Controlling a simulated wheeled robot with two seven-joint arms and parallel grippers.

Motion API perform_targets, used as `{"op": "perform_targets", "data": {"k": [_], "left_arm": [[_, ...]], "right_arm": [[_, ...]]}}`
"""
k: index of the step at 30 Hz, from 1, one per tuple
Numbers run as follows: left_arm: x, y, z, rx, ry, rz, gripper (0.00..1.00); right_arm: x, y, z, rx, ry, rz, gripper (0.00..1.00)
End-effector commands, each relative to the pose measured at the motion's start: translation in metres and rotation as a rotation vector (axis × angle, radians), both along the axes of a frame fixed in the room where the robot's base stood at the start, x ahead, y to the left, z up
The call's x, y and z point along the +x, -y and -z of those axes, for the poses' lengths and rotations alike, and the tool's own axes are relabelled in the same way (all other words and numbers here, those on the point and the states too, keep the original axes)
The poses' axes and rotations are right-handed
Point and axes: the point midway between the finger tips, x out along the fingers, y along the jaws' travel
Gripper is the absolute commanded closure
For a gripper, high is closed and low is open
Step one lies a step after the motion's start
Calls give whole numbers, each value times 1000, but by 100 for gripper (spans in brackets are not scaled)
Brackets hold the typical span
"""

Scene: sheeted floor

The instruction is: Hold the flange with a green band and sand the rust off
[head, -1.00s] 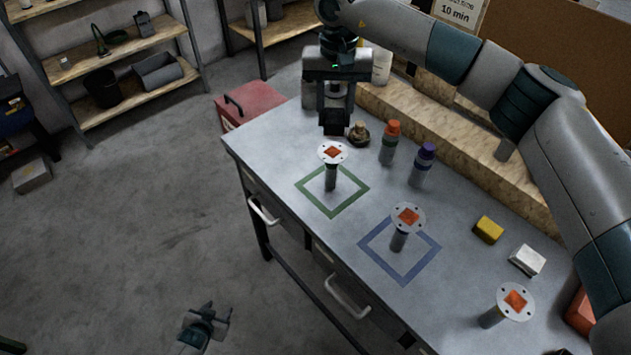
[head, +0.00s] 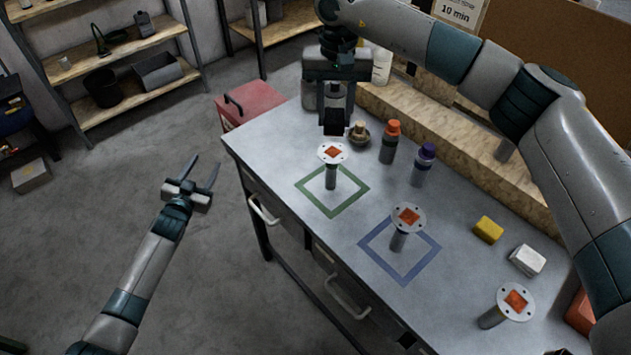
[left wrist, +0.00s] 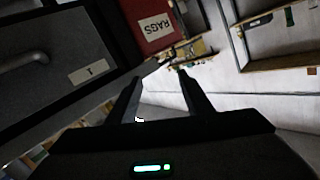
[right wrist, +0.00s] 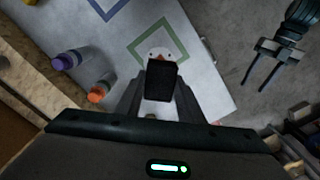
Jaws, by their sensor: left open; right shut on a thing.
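A round grey flange (head: 332,153) with an orange-brown rust patch stands on a dark stem inside the green square outline (head: 309,203). A second rusty flange (head: 408,218) stands in the blue square outline (head: 370,262), and a third (head: 516,301) is at the right. I cannot make out a green band on any stem. My right gripper (head: 336,108) is shut on a black block (right wrist: 162,80), just behind and above the flange in the green square. That flange is partly hidden in the right wrist view (right wrist: 155,52). My left gripper (head: 196,172) is open and empty, left of the table.
An orange-capped bottle (head: 390,142), a purple-capped bottle (head: 423,165) and a small brush-like item (head: 359,133) stand behind the flanges. A yellow block (head: 488,229) and a white block (head: 527,260) lie at the right. A red box (head: 250,104) is beyond the table's left end.

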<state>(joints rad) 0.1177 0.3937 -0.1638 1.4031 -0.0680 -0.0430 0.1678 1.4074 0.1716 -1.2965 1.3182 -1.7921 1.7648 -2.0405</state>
Motion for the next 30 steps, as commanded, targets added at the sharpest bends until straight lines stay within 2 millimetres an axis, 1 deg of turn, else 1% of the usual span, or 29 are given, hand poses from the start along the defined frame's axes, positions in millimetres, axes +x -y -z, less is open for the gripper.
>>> {"op": "perform_targets", "data": {"k": [1,2,3,5,6,8,9,11,12,14,15,18,21,24,27,30], "left_arm": [[1,23,-16,-15,29,30,54],[0,37,-22,-25,37,47,54],[-3,57,-27,-41,44,68,54],[-9,85,-32,-66,50,99,54],[-15,105,-34,-83,50,119,54],[-24,132,-37,-108,48,149,54],[-30,152,-40,-126,48,169,54],[-40,179,-44,-154,48,198,54],[-47,197,-48,-173,47,218,54],[-58,223,-54,-200,47,245,54],[-66,239,-59,-221,48,264,54],[-82,275,-71,-261,48,304,54],[-97,302,-82,-296,50,337,54],[-107,319,-91,-320,51,359,54],[-113,329,-96,-334,52,371,54],[-115,333,-98,-339,52,376,54]], "right_arm": [[0,0,0,0,0,0,83],[0,0,0,0,0,0,83],[0,0,0,0,0,0,83],[0,0,0,0,0,0,83],[0,0,0,0,0,0,83],[0,0,0,0,0,0,83],[0,0,0,0,0,0,83],[0,0,0,0,0,0,83],[0,0,0,0,0,0,83],[0,0,0,0,0,0,83],[0,0,0,0,0,0,83],[0,0,0,0,0,0,83],[0,0,0,0,0,0,83],[0,0,0,0,0,0,83],[0,0,0,0,0,0,83],[0,0,0,0,0,0,83]]}}
